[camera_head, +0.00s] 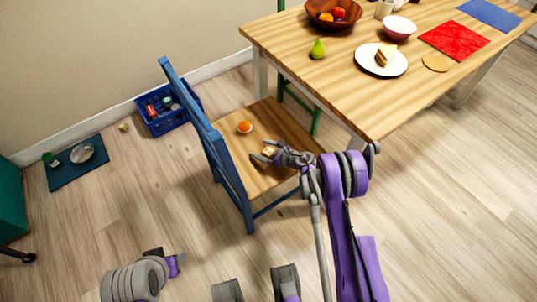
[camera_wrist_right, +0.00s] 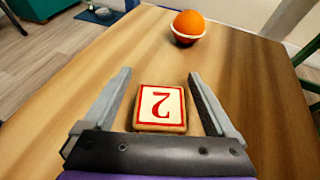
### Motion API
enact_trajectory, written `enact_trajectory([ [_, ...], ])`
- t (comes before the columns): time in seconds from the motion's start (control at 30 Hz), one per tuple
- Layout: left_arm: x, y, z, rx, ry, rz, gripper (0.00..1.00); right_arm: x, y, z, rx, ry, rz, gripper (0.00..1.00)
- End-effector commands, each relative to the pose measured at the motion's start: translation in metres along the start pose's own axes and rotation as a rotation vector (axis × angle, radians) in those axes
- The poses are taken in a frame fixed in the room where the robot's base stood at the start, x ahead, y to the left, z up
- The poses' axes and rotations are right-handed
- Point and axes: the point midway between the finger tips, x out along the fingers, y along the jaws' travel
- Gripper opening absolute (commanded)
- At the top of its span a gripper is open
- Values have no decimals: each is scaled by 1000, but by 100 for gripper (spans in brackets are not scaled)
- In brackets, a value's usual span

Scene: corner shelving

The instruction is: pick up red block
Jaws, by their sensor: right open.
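The block (camera_wrist_right: 160,108) is a small wooden cube with a red border and a red figure 2 on its pale top face. It lies on the wooden seat (camera_head: 262,178) of the blue chair, and it also shows in the head view (camera_head: 269,151). My right gripper (camera_wrist_right: 159,76) is open, with one finger on each side of the block and a visible gap at both sides. In the head view this gripper (camera_head: 265,150) is low over the seat. My left gripper's fingers cannot be made out; only part of my left arm shows at the lower left.
An orange ball-like thing (camera_wrist_right: 188,25) with a pale band sits on the seat beyond the block. The blue chair back (camera_head: 205,135) rises at the left of the seat. The wooden table (camera_head: 330,78) stands at the right. A blue crate (camera_head: 152,127) is on the floor.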

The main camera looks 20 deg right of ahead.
Motion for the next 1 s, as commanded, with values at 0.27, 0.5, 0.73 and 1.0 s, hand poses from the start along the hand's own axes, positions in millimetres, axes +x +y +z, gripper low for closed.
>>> enact_trajectory([
  [0.27, 0, 0, 0, 0, 0, 0, 50, 1, 0, 0, 0, 0, -1, 80],
  [0.5, 0, 0, 0, 0, 0, 0, 50, 1, 0, 0, 0, 0, -1, 37],
  [0.73, 0, 0, 0, 0, 0, 0, 50, 1, 0, 1, 0, 0, -1, 1],
  [1.0, -2, 0, 0, 0, 1, 0, 50, -1, 0, 6, 0, 0, -1, 1],
])
